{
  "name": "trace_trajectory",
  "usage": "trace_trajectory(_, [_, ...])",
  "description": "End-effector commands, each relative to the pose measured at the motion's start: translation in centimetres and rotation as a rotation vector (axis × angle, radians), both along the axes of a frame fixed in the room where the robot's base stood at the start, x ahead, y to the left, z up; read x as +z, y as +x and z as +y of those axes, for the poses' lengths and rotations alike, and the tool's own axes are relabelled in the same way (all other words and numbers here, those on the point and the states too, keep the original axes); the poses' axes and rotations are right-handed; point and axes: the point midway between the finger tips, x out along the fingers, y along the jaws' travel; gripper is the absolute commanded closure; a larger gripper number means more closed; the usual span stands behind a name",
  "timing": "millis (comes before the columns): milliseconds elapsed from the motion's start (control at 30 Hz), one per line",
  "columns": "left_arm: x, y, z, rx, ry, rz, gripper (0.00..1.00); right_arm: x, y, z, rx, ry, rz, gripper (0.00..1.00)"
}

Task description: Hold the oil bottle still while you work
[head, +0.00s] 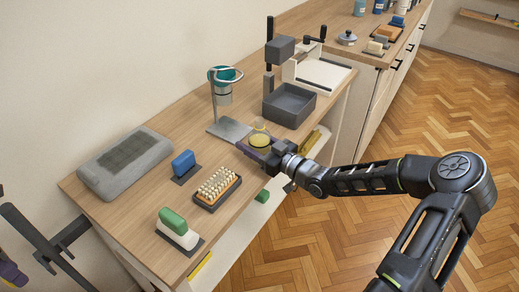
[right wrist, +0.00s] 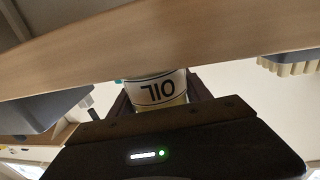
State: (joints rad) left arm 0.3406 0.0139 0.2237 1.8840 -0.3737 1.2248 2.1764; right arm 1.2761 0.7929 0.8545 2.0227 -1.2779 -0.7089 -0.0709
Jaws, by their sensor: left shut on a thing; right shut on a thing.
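The oil bottle (head: 260,139), clear with yellow oil, is at the front edge of the wooden counter, right of the metal stand. My right gripper (head: 262,152) is shut on it from the front. In the right wrist view, the bottle (right wrist: 158,91) sits between the fingers with its OIL label upside down; the counter edge hides part of it. I cannot tell whether its base touches the counter. My left gripper (head: 10,272) shows only as a dark part cut off at the lower left edge; what it holds is unclear.
A stand with a teal funnel (head: 225,75) and a grey bin (head: 289,105) are close to the bottle. A bristled block (head: 217,188), a green-topped brush (head: 177,230), a blue block (head: 183,164) and a grey pad (head: 125,160) occupy the near counter. A dark bar (head: 45,245) crosses the lower left.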

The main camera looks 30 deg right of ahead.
Motion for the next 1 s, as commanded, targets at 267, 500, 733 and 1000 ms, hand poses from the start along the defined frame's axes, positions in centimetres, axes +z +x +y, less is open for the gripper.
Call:
trace_trajectory(267, [0.0,0.0,0.0,0.0,0.0,0.0,1.0,0.1,0.0,0.0,0.0,0.0,-0.002,0.98])
trace_trajectory(500, [0.0,0.0,0.0,0.0,0.0,0.0,1.0,1.0,0.0,0.0,0.001,-0.001,-0.003,0.98])
trace_trajectory(733, [0.0,0.0,0.0,0.0,0.0,0.0,1.0,4.0,0.0,0.0,0.0,-0.006,-0.005,0.98])
trace_trajectory(1000, [0.2,0.0,0.0,0.0,0.0,0.0,1.0,8.5,0.0,0.0,0.001,-0.005,-0.003,0.98])
